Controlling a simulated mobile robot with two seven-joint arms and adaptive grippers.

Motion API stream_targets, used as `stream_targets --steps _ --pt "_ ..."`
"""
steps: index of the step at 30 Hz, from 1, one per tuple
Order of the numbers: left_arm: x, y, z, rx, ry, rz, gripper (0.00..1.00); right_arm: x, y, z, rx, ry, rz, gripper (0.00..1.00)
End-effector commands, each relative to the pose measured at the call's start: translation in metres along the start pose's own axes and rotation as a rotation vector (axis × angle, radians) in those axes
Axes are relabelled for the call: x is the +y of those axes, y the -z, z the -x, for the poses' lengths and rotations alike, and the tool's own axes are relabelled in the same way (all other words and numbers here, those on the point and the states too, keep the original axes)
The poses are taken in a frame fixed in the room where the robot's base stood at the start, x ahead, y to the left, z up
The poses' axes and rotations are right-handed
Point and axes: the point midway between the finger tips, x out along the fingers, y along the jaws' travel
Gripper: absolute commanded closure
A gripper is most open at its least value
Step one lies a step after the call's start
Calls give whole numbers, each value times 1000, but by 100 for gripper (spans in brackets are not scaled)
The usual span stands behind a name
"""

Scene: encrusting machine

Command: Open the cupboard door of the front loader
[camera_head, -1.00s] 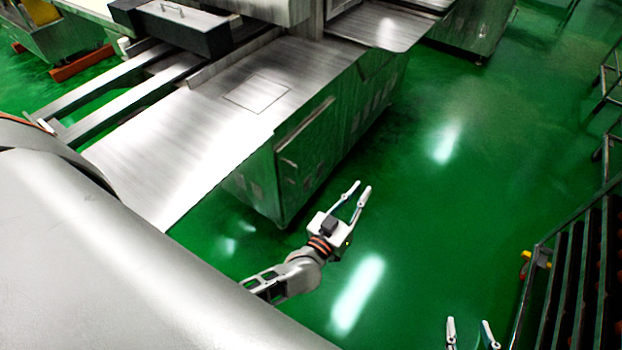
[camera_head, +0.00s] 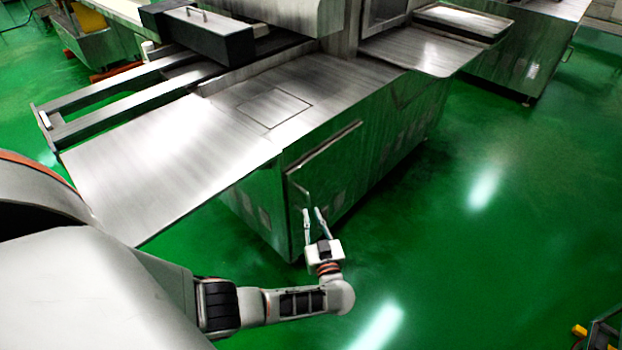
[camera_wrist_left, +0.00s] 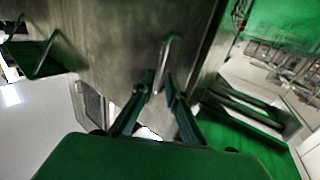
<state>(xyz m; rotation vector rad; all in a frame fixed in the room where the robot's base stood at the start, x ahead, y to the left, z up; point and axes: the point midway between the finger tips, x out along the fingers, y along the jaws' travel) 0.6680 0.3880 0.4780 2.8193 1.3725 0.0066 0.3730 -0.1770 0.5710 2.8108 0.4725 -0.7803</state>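The cupboard door (camera_head: 335,170) is a metal panel with green reflections on the side of the machine's low steel body, in the middle of the head view. It looks closed. My left gripper (camera_head: 312,211) is in front of the door's near end, fingers pointing at it.
The steel worktop (camera_head: 185,150) overhangs the body on the left, close to my left arm. The green floor (camera_head: 470,240) right of the machine is clear.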

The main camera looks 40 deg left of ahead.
Motion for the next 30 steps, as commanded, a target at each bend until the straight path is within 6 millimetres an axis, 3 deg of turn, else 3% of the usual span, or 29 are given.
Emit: stream_targets --steps 6,12,21,23,30 --pt "-2 -4 -34 -1 -2 -5 86 -6 2 -3 11 10 -21 60" --pt "-1 -2 -50 0 -2 -2 86 -9 8 -3 25 14 -32 60" --pt "0 -1 -53 -1 -2 0 86 -9 10 -3 30 15 -33 60" --pt "0 -1 -53 -1 -2 0 99 -9 10 -3 30 15 -33 60" --pt "0 -1 -52 -1 -1 0 100 -9 10 -3 29 15 -33 60"
